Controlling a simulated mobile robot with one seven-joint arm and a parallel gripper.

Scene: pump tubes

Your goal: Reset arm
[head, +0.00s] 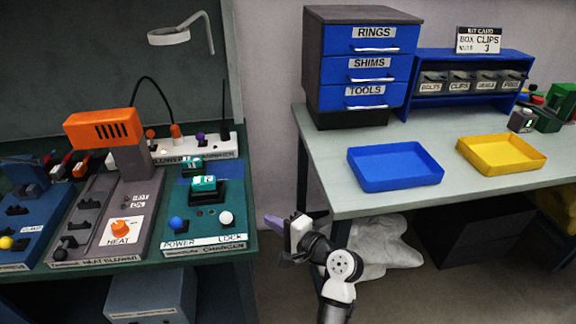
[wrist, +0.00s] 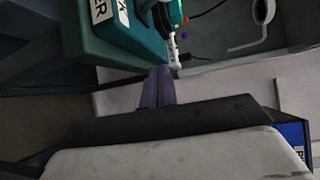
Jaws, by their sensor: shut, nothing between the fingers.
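My gripper (head: 286,222) is in the gap between the green bench on the left and the grey table on the right. Its purple-grey fingers point left towards the green bench. In the wrist view the fingers (wrist: 158,88) are together, with nothing between them. No object is held. My gripper appears apart from both benches.
The green bench (head: 245,254) carries a battery charger unit (head: 208,216) and an orange heat unit (head: 103,124). The grey table (head: 327,170) holds a blue tray (head: 394,184), a yellow tray (head: 500,168) and a drawer cabinet (head: 333,70). A white crumpled bag (head: 395,254) lies below.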

